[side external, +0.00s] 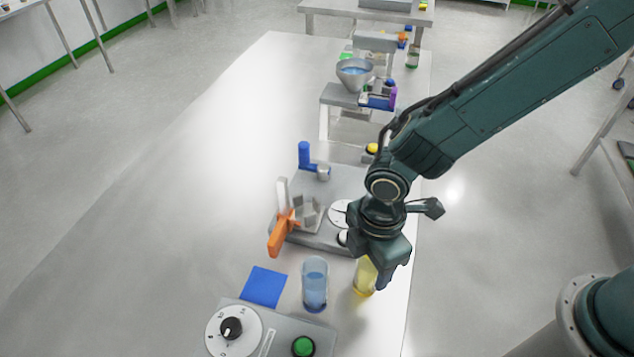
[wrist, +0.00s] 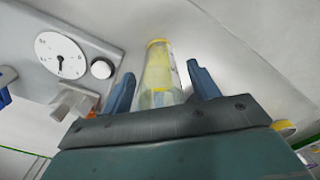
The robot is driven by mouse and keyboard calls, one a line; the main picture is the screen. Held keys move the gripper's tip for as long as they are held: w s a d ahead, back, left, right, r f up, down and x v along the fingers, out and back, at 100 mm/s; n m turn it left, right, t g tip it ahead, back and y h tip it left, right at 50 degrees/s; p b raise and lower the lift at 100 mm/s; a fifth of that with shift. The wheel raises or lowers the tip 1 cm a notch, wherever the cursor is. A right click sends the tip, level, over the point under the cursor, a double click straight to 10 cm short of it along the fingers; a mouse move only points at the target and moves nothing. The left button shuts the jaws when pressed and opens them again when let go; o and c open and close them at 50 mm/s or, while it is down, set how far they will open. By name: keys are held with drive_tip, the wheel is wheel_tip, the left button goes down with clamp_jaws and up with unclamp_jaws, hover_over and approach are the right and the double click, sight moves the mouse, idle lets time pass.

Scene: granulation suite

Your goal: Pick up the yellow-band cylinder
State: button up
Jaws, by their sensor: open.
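The yellow-band cylinder (side external: 364,277) stands on the white table near its right edge in the side external view, partly hidden behind my gripper (side external: 382,279). In the wrist view the cylinder (wrist: 159,74) is clear with a yellow rim and yellowish contents. There it lies between the two blue-grey fingers of my gripper (wrist: 163,85), with a gap showing on each side. My gripper is open. The cylinder's lower end is hidden by the gripper body in the wrist view.
A blue-tinted glass cylinder (side external: 315,285) stands just left of it. A blue square (side external: 264,287) lies farther left. A grey dial panel with a green button (side external: 303,346) is in front. A grey machine with an orange handle (side external: 281,236) stands behind. The table's left side is clear.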

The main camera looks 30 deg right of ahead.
drive_tip(key=shift+f, duration=0.1)
idle(0.4)
clamp_jaws()
idle(0.3)
wheel_tip(320, 180, up, 20)
idle(0.6)
drive_tip(key=shift+w, duration=0.1)
idle(0.5)
